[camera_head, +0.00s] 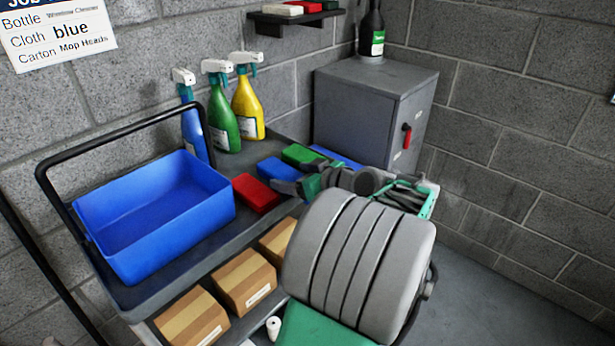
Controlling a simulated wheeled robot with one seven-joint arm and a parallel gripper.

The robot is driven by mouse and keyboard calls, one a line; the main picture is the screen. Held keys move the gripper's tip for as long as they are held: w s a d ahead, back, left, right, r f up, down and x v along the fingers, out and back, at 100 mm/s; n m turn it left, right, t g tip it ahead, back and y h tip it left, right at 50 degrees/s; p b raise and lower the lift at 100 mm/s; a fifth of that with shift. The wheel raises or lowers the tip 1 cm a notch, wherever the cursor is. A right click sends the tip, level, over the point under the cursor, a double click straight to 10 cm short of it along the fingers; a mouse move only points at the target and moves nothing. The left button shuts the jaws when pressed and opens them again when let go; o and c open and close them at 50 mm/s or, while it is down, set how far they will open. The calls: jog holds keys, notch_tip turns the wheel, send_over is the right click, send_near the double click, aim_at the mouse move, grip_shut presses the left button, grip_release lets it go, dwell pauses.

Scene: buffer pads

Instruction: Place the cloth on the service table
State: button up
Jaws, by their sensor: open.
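A row of folded cloths lies on the dark top of the wheeled service table (170,283): a red one (256,194), a dark blue one (276,169) and a green one (300,154). Another blue piece (343,158) shows behind my gripper, partly hidden. My gripper (299,178) is open, its fingers pointing left over or beside the dark blue cloth; I cannot tell whether they touch it. My large grey arm link hides the right front of the table. A wall sheet (58,40) reads "Cloth blue".
An empty-looking blue tub (155,215) stands on the table's left. Blue, green (222,112) and yellow (248,108) spray bottles stand at the back. Cartons (245,282) fill the lower shelf. A grey cabinet (350,110) with a dark bottle (371,30) stands behind. Floor at right is clear.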

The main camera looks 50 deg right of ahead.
aim_at(279, 170)
jog(key=v, duration=0.8)
jog(key=shift+r+p, duration=0.25)
jog(key=shift+p, duration=0.3)
jog(key=shift+c, duration=0.7)
jog(key=w+p, duration=0.4)
jog(key=p, duration=0.1)
jog(key=shift+w+r, duration=0.15)
jog(key=shift+w, duration=0.1)
jog(key=shift+c, duration=0.4)
jog(key=x, duration=0.6)
jog(key=f+x, duration=0.1)
jog(key=x, duration=0.3)
jog(key=shift+s+f+p, duration=0.15)
jog(key=shift+s+p, duration=0.15)
jog(key=shift+p, duration=0.05)
jog(key=c, duration=1.3)
